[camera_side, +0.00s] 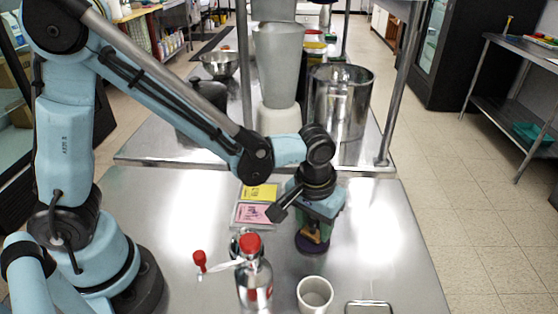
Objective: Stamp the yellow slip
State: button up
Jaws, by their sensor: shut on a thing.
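The yellow slip (259,193) lies flat on the steel table, with dark print on it, left of my gripper and just behind a pink slip (251,214). The slips seem to share a pale holder or tray. My gripper (314,229) points down, right of the slips, and is shut on a brown and yellowish thing (313,235), probably the stamp. Directly below is a dark purple round thing (310,246), perhaps an ink pad or the stamp's base. I cannot tell whether they touch. The fingers partly hide the held thing.
A bottle with a red cap (250,270) stands in front of the slips, beside a red-ended handle (200,261). A white cup (314,294) stands at the front. A metal wire frame (370,307) is right of it. The table's right side is clear.

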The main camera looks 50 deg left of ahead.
jog(key=shift+f, duration=0.55)
dwell(1.2)
jog(key=shift+r, duration=0.1)
jog(key=shift+r, duration=3.45)
jog(key=w+a+n, duration=0.2)
jog(key=a+n, duration=0.2)
jog(key=a, duration=0.4)
jog(key=n+y, duration=0.1)
jog(key=n, duration=0.4)
send_over(259, 190)
jog(key=shift+g, duration=0.3)
jog(key=shift+d+f, duration=0.15)
jog(key=shift+f, duration=3.1)
jog(key=shift+f, duration=0.55)
